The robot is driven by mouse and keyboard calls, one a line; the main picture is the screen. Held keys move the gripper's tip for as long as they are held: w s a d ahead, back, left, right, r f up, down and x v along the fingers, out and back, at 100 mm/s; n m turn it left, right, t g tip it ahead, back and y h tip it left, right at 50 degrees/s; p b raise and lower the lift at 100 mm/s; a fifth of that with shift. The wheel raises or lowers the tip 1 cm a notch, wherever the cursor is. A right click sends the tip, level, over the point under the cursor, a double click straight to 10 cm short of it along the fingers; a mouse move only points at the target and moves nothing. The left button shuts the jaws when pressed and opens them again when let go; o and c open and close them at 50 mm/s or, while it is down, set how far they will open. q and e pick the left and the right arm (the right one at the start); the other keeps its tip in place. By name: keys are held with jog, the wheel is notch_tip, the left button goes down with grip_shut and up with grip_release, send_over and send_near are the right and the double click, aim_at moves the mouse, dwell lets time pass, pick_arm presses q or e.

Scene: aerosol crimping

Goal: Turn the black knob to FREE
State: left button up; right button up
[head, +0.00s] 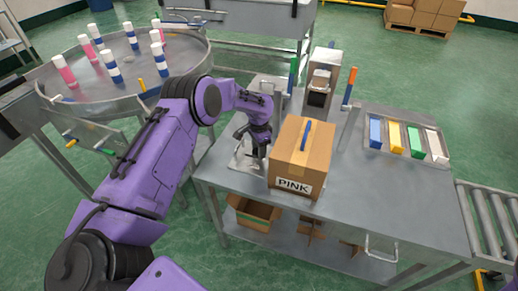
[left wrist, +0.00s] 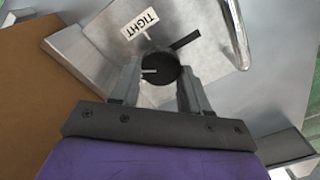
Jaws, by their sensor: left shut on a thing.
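The black knob (left wrist: 160,68) sits on a bare metal plate in the left wrist view, with a short white mark on its face pointing left. A white label reading TIGHT (left wrist: 140,22) is above it. A black bar (left wrist: 185,40) lies up and right of the knob. No FREE label is readable. My left gripper (left wrist: 158,85) is shut on the knob, one finger on each side. In the head view my left gripper (head: 257,152) points down at the metal plate (head: 243,162) beside the box, and it hides the knob there. My right gripper is out of view.
A cardboard box marked PINK (head: 301,157) stands close to the right of my left gripper on the steel table (head: 390,200). A tray (head: 384,152) of coloured blocks is further right. A round table (head: 120,85) with several bottles is at the left.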

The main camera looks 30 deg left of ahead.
pick_arm(q)
jog(key=n, duration=0.5)
jog(key=shift+a+n, duration=0.1)
jog(key=shift+n, duration=0.6)
jog(key=o, duration=1.1)
jog(key=shift+c, duration=0.2)
